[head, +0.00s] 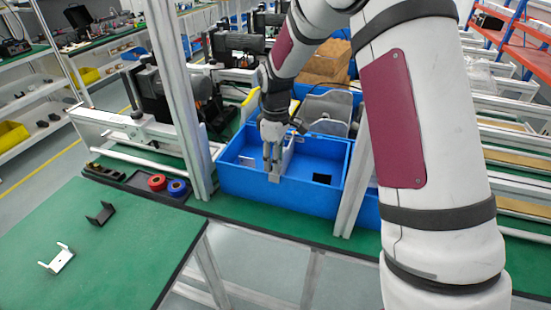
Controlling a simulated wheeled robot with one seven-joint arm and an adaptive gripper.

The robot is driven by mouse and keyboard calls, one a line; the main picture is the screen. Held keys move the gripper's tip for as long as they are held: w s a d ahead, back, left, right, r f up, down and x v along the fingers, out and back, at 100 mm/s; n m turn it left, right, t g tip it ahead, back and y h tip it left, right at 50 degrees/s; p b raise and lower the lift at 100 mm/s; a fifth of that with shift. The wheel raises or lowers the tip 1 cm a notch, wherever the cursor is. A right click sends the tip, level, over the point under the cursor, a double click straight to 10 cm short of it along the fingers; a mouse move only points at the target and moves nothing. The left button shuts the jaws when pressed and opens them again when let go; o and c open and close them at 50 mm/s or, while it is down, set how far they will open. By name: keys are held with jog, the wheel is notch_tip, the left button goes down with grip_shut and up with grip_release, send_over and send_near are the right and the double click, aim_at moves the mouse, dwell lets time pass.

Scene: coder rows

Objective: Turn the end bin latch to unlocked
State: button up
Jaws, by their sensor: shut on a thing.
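My gripper (272,164) reaches down into the blue bin (235,188), in its left part near the front wall. Its fingers are closed on a light grey upright piece (287,154) that stands in the bin. I cannot tell for sure that this piece is the latch, or which way it is turned. The fingers hide part of it. A small black patch (321,178) shows on the bin to the right of my gripper, and a smaller dark mark lies to its left.
Metal posts (180,100) stand left and right of the bin. Red and blue rolls (157,182) lie in a dark tray at left. A white bracket (60,258) and a black bracket (100,213) lie on the green table. Grey parts and a cardboard box (328,62) are behind the bin.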

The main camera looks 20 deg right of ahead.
jog(key=shift+n, duration=0.4)
jog(key=o, duration=1.2)
jog(key=shift+c, duration=0.2)
jog(key=shift+r, duration=0.15)
notch_tip(320, 180, up, 12)
